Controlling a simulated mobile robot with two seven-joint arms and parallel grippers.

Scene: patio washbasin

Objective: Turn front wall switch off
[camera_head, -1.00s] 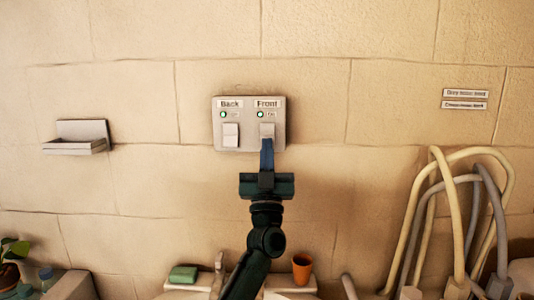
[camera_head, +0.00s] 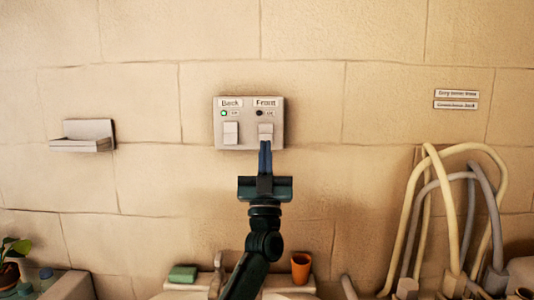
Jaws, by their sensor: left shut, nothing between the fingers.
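The switch panel (camera_head: 248,105) is a light plate on the wall with two rockers, labelled Back and Front. The Back rocker (camera_head: 231,133) has a lit green lamp above it. The Front rocker (camera_head: 265,130) has a dark lamp (camera_head: 259,113) above it. My left gripper (camera_head: 265,146) is shut and empty, its blue fingers pointing up at the lower end of the Front rocker. The fingertips overlap the rocker's lower edge in the picture; I cannot tell whether they touch. My right gripper is not in view.
A wall shelf (camera_head: 83,144) is at left. Below are a green sponge (camera_head: 182,273), an orange cup (camera_head: 301,267) and a tap (camera_head: 217,272) on the basin. Looped hoses (camera_head: 409,215) stand at right, under two small wall signs (camera_head: 457,99). The wall around the panel is clear.

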